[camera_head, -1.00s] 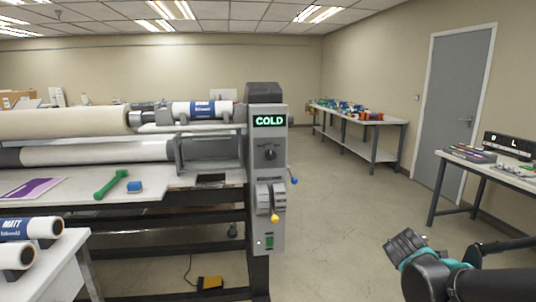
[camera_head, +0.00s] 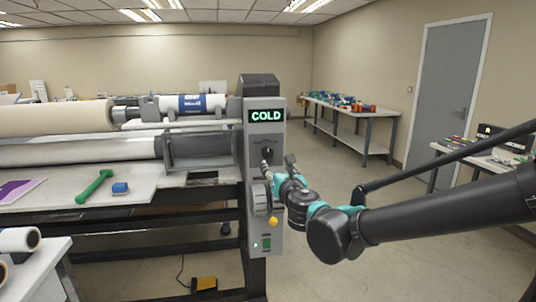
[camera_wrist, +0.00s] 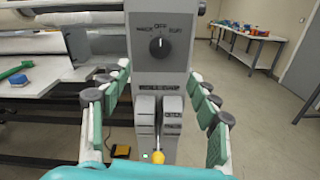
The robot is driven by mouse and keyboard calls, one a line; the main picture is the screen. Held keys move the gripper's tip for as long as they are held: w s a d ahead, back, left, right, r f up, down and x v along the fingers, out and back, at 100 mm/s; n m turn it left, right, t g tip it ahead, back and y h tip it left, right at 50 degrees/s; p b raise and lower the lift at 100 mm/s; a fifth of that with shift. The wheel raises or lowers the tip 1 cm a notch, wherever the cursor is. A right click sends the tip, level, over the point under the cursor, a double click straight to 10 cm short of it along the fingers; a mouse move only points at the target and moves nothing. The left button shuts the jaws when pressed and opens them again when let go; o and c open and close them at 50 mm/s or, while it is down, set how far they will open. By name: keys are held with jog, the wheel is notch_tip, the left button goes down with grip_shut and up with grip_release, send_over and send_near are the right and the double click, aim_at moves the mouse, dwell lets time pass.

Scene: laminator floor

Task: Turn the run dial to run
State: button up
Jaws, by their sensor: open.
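The run dial (camera_wrist: 158,47) is a black round knob on the laminator's grey control panel (camera_head: 280,130). In the wrist view its white pointer line points up toward the "OFF" mark, with other printed marks to the left and right. The dial also shows in the head view (camera_head: 267,152), just below the green "COLD" display (camera_head: 265,116). My gripper (camera_head: 278,162) is in front of the panel, close below the dial. In the wrist view my gripper (camera_wrist: 158,85) has its two fingers spread wide, with nothing between them. Contact with the panel is not visible.
A green tool (camera_head: 95,187) and a blue block (camera_head: 120,188) lie on the laminator's table at left. Open floor lies to the right of the panel.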

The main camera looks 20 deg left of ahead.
aim_at(268, 152)
jog(key=x, duration=1.4)
jog(key=shift+w+a, duration=0.1)
jog(key=shift+w, duration=0.35)
jog(key=c, duration=1.2)
jog(key=shift+o, duration=0.2)
